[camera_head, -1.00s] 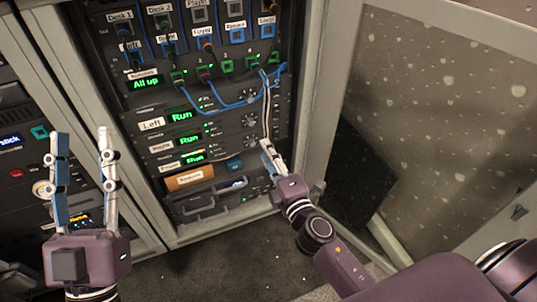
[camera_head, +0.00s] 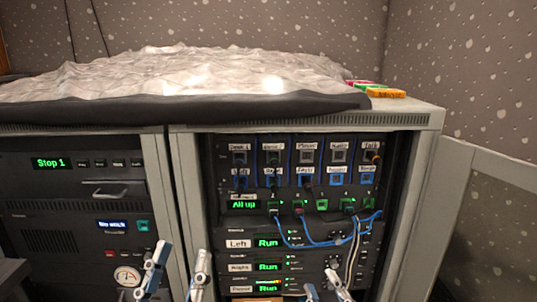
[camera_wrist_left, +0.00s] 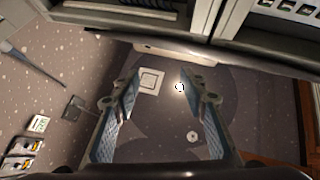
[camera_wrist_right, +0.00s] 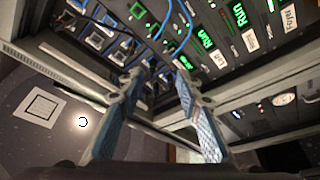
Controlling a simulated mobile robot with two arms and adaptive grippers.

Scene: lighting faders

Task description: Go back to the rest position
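My left gripper (camera_head: 177,272) shows at the bottom of the head view, in front of the rack cabinets. Its two fingers stand apart with nothing between them, and the left wrist view (camera_wrist_left: 160,112) also shows it open and empty. My right gripper (camera_head: 324,289) is at the bottom edge of the head view, in front of the lower part of the right rack (camera_head: 192,200). In the right wrist view (camera_wrist_right: 160,118) its fingers are apart and no object sits between them. Most of both arms is out of the head view.
The left rack (camera_head: 60,185) has a "Stop 1" display. Blue cables (camera_head: 300,244) hang across the right rack's front. A crumpled pale sheet (camera_head: 200,72) and an orange labelled item (camera_head: 386,93) lie on top. An open door (camera_head: 428,220) stands at right.

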